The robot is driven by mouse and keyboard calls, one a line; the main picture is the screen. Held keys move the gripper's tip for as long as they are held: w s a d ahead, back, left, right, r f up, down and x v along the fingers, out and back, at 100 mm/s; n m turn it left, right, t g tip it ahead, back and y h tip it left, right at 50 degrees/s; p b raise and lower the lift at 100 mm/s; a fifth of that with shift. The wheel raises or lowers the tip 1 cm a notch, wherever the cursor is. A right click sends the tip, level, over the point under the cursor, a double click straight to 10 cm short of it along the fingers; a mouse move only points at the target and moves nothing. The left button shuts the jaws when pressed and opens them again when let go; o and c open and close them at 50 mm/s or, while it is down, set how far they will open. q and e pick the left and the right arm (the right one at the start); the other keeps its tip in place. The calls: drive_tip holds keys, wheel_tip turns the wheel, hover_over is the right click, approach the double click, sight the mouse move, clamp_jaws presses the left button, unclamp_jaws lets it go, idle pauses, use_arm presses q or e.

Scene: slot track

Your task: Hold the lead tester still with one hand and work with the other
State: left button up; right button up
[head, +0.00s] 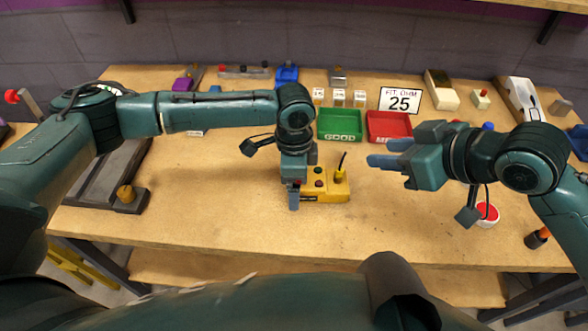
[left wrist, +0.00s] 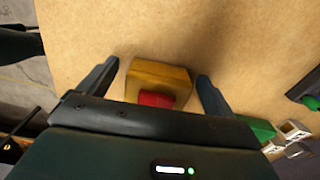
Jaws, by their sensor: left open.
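The lead tester, a yellow box (head: 325,196) with dark and red buttons and a dark upright lead at its right, sits on the bench, partly hidden by my left arm. My left gripper (head: 293,200) points down at the tester's left end. In the left wrist view, its open fingers (left wrist: 157,72) stand on either side of the yellow body (left wrist: 160,73) with a red part on it. Gaps show beside both fingers, so I see no grip. My right gripper (head: 386,153) is in the air to the right of the tester, fingers apart and empty, pointing left.
Behind the tester are a green GOOD tray (head: 340,136), a red tray (head: 389,138), several small pale blocks (head: 338,97) and a sign reading 25 (head: 401,99). A red-topped round button (head: 488,211) lies at right. The bench (head: 225,215) front is clear.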

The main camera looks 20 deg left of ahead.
use_arm(q)
drive_tip(key=shift+c, duration=0.3)
drive_tip(key=c, duration=1)
drive_tip(key=o, duration=0.9)
drive_tip(key=shift+c, duration=0.2)
drive_tip(key=c, duration=0.8)
